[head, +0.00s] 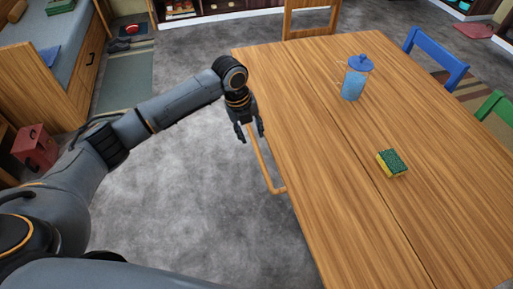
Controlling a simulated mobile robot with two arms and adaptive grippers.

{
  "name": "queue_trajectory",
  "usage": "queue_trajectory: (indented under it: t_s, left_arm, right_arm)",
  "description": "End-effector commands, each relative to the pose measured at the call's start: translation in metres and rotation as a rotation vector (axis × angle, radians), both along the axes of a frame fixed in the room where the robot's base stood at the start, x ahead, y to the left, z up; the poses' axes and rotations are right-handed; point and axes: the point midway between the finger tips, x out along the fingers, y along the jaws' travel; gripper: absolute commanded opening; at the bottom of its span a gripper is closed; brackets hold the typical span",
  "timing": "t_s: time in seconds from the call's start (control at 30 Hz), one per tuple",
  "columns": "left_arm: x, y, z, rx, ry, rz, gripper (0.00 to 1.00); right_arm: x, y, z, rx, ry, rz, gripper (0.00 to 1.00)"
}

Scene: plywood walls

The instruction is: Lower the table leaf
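The wooden table (330,215) fills the right half of the head view, its top flat. A seam runs lengthwise along it, and the leaf (290,130) is the part on the left of this seam, level with the rest. A wooden bar handle (268,168) sticks out from the leaf's left edge. My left gripper (251,133) points down at the far end of this handle, its fingers apart, with the handle's end between or just behind them. Contact cannot be told. My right gripper is not in view.
A blue-lidded jar (353,84) and a green and yellow sponge (392,163) stand on the table beyond the seam. Chairs, one blue (436,58) and one green (496,106), are at the right. Grey floor (190,190) left of the table is clear. A red box (36,148) is far left.

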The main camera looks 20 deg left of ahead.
Motion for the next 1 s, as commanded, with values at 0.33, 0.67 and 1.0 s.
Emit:
queue_trajectory:
  t_s: [0.33, 0.67, 1.0]
  left_arm:
    - [0.007, -0.012, -0.068, 0.0, 0.002, 0.002, 0.39]
    - [0.01, -0.015, -0.088, 0.001, 0.001, 0.001, 0.39]
    - [0.01, -0.015, -0.088, 0.0, 0.0, 0.001, 0.11]
  right_arm:
    - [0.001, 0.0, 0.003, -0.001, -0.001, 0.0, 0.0]
    - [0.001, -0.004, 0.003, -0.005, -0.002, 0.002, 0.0]
    - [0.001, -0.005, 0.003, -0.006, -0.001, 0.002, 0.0]
